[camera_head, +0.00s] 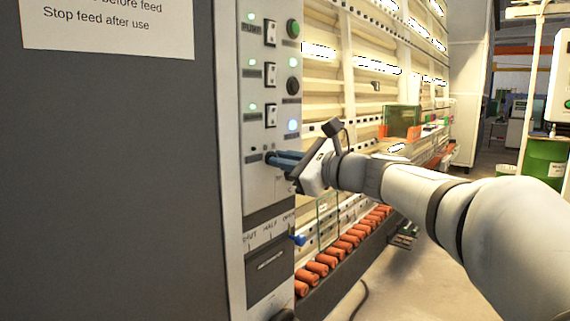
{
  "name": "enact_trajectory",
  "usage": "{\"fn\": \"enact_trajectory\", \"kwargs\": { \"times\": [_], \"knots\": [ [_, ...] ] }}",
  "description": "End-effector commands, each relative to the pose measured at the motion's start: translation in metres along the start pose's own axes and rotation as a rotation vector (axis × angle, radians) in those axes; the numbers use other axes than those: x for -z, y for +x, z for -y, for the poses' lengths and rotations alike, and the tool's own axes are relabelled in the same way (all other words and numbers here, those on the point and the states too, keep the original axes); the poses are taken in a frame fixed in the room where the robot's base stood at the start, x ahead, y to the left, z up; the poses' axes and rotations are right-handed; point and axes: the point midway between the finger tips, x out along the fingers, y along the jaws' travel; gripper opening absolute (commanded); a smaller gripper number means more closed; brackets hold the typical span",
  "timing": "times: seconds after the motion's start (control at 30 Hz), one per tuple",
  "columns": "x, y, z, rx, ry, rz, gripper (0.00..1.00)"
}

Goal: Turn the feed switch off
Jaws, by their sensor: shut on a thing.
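The control panel (256,185) is a tall light-grey strip on the washer's front edge. My gripper (270,158) reaches in from the right, with its blue fingers against the panel below the rocker switches. It is shut on a small switch knob there. The fingers hide nearly all of this knob, so its angle cannot be told. Its label is too small and covered to read, so I cannot confirm from lettering that it is the feed switch.
Above are rocker switches (270,74) with lit green lamps, a green button (293,28) and a black button (293,86). Below is a blue handle (299,240) beside a shut/half/open scale. Orange rollers (330,261) line the washer's base. The floor at right is open.

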Motion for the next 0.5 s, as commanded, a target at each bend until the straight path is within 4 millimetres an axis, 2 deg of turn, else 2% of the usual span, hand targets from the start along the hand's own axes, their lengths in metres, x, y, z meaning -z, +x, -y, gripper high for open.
{"fn": "enact_trajectory", "kwargs": {
  "times": [0.23,0.27,0.5],
  "knots": [
    [0.0006,0.0000,-0.0003,-0.001,-0.002,-0.002,0.00],
    [0.0006,0.0000,-0.0003,-0.001,-0.002,-0.002,0.11],
    [0.0004,0.0000,-0.0002,-0.001,-0.001,-0.001,0.30]
  ]
}}
